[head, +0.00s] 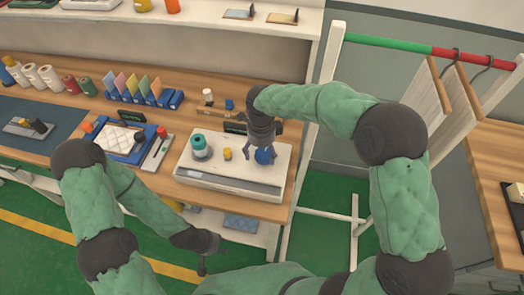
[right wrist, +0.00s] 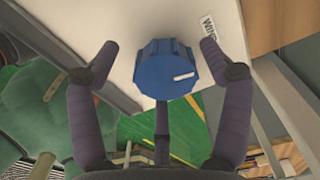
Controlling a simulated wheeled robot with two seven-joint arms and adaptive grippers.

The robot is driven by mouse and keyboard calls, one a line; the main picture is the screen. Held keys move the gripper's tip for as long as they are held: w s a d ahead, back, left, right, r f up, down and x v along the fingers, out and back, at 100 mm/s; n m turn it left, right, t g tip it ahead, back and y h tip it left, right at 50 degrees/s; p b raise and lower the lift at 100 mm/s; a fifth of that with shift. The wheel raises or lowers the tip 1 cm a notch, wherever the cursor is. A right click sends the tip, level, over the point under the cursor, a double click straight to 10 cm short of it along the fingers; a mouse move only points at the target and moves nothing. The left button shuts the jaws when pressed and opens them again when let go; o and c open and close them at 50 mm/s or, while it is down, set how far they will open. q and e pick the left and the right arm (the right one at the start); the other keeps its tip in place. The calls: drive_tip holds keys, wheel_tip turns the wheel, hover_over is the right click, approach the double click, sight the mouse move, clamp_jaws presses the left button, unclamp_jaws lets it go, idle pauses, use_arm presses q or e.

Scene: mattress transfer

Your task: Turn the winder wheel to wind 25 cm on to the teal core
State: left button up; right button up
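The white winder box (head: 232,183) stands on the wooden bench. The teal core (head: 200,148) is upright at its left, with a small yellow piece (head: 227,154) beside it. The blue winder wheel (head: 264,157) is at the box's right end. My right gripper (head: 262,148) is over the wheel from above. In the right wrist view the wheel (right wrist: 165,70) has a white mark toward its right side. My right gripper's fingers (right wrist: 158,45) are spread on both sides of it, with gaps showing. My left gripper (head: 202,266) hangs low in front of the bench, its fingers unclear.
A label (right wrist: 208,27) is partly visible beside the wheel. Left of the winder are a blue-framed tray (head: 122,140) and a dark mat (head: 45,120). Several coloured cards and spools stand behind. A rack post (head: 310,110) rises close to the right of the winder.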

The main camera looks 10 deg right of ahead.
sight(262, 153)
drive_tip(key=shift+d+r, duration=0.1)
drive_tip(key=shift+d, duration=0.1)
wheel_tip(262, 153, up, 12)
idle(0.5)
idle(0.4)
